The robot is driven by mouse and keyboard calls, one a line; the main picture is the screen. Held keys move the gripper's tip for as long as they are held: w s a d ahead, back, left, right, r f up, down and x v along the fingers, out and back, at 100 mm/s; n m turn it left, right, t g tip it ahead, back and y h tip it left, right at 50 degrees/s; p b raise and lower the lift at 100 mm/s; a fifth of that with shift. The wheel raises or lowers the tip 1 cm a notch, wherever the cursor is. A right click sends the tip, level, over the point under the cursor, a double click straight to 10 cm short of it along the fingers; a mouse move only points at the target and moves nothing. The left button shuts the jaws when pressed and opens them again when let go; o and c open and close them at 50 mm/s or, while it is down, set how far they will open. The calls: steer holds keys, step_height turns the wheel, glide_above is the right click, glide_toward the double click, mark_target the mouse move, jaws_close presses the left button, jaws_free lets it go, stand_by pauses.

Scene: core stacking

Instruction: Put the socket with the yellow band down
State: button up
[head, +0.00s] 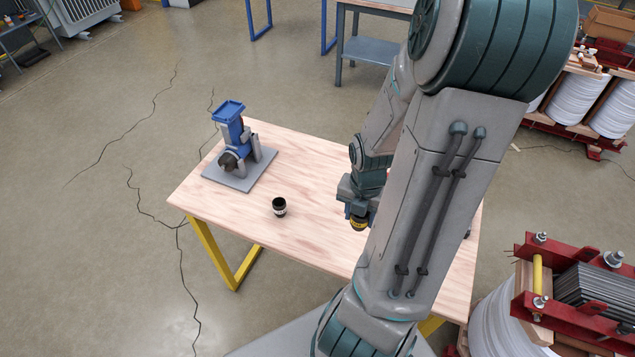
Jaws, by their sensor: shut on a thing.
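The socket with the yellow band (358,223) is a short dark cylinder with a yellow ring. My gripper (357,211) is shut on it from above, over the right half of the wooden table (235,205). I cannot tell whether the socket's bottom touches the table top. My arm hides part of the table to the right of the gripper.
A small black cylinder with a pale band (279,207) stands upright on the table, left of my gripper. A blue machine on a grey plate (235,150) stands at the table's left end. The table top between the black cylinder and my gripper is clear.

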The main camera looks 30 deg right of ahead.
steer(key=w+a+f+b, duration=0.1)
steer(key=w+f, duration=0.1)
steer(key=w, duration=0.1)
steer(key=w+a+f+b, duration=0.1)
steer(key=w+f+b, duration=0.1)
steer(key=w, duration=0.2)
steer(key=w+a+f+b, duration=0.1)
steer(key=w+a+f, duration=0.1)
steer(key=w+f, duration=0.1)
steer(key=shift+w+a, duration=0.1)
steer(key=shift+w, duration=0.3)
step_height(320, 180, down, 4)
steer(key=shift+f+b, duration=0.1)
steer(key=shift+b, duration=0.6)
steer(key=o, duration=1.3)
step_height(320, 180, up, 12)
steer(key=p, duration=0.3)
steer(key=shift+s+a+r+m+t, duration=0.5)
steer(key=shift+s+a+r+m, duration=1.85)
steer(key=shift+m, duration=1.9)
steer(key=shift+s+a+r+m+t, duration=0.5)
steer(key=shift+s+a+r+m, duration=1.25)
steer(key=shift+r+m, duration=1.85)
steer(key=shift+s+a+r+m+t, duration=0.5)
steer(key=shift+s+a+r+m, duration=1.55)
steer(key=shift+m, duration=2.9)
